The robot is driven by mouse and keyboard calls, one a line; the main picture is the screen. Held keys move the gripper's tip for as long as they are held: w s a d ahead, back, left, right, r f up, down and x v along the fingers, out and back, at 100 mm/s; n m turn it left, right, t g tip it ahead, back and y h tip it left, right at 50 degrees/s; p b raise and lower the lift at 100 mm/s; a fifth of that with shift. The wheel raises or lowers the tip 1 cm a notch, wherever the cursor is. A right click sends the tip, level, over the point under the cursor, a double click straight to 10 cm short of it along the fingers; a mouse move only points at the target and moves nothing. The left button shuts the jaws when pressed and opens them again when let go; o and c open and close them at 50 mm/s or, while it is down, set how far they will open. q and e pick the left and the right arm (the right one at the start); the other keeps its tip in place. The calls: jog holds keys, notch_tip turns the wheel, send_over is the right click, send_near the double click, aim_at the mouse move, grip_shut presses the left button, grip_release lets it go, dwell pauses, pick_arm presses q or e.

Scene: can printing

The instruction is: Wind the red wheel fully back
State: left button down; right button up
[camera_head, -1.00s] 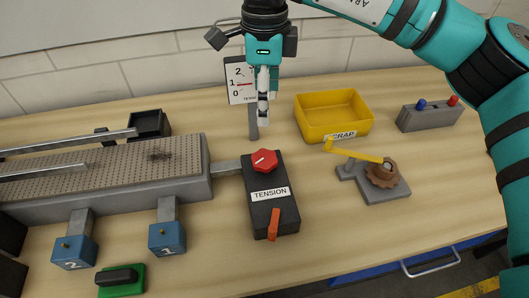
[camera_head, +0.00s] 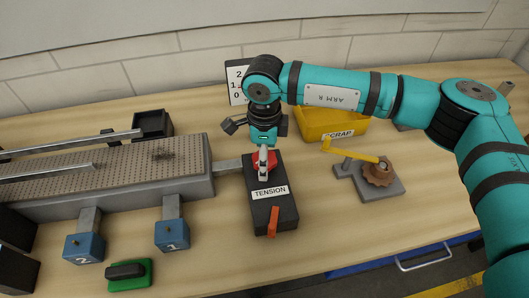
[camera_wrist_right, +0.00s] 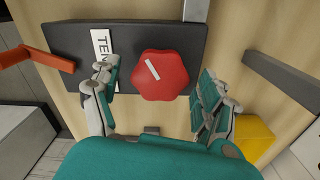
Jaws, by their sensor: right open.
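The red wheel (camera_head: 272,157) sits on top of the black TENSION box (camera_head: 285,212) and is partly hidden by my gripper in the head view. The wrist view shows the whole red wheel (camera_wrist_right: 165,84), a lobed knob with a white line mark. My right gripper (camera_head: 264,170) points down over it. In the wrist view the open fingers of the right gripper (camera_wrist_right: 157,76) stand on either side of the wheel, with visible gaps. The 2-1-0 scale card (camera_head: 236,86) stands behind, partly covered by my right arm. My left gripper is not in view.
An orange lever (camera_head: 273,222) sits at the box's front end. The long perforated bed (camera_head: 110,165) joins from the left. The yellow SCRAP bin (camera_head: 345,130) and a yellow crank on a grey base (camera_head: 390,190) stand to the right. Table in front of the box is clear.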

jog(key=shift+c, duration=0.4)
jog(key=c, duration=1.1)
jog(key=shift+f+n+b, duration=0.15)
jog(key=shift+n+b, duration=0.15)
jog(key=shift+b, duration=0.4)
jog(key=n+b, duration=0.5)
jog(key=b, duration=0.2)
jog(key=shift+f, duration=0.1)
jog(key=n+b, duration=0.2)
jog(key=shift+n+b, duration=0.3)
jog(key=shift+n, duration=0.1)
jog(key=shift+r+n+b, duration=0.25)
jog(key=shift+n+b, duration=0.45)
jog(key=shift+n, duration=0.4)
jog(key=o, duration=1.2)
